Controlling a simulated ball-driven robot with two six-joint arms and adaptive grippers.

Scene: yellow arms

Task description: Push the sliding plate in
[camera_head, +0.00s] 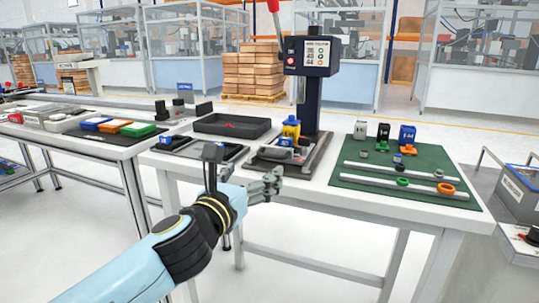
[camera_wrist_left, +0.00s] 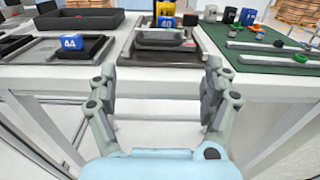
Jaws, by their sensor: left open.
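The sliding plate (camera_head: 268,160), dark grey with a raised front bar, lies at the base of the dark blue press (camera_head: 318,88). In the left wrist view, the sliding plate (camera_wrist_left: 165,46) is ahead, near the table's front edge. A blue block (camera_wrist_left: 168,22) and a yellow part (camera_head: 291,128) stand at its back. My left gripper (camera_head: 276,181) is in front of the table edge, apart from the plate. In the left wrist view, my left gripper (camera_wrist_left: 160,88) has its fingers spread with nothing between them. My right gripper is out of view.
A black tray (camera_head: 232,126) and a smaller tray with a blue block (camera_wrist_left: 71,42) lie left of the press. A green mat (camera_head: 352,172) with rods, rings and small holders lies to the right. The table's front edge (camera_head: 300,193) is close to my left gripper.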

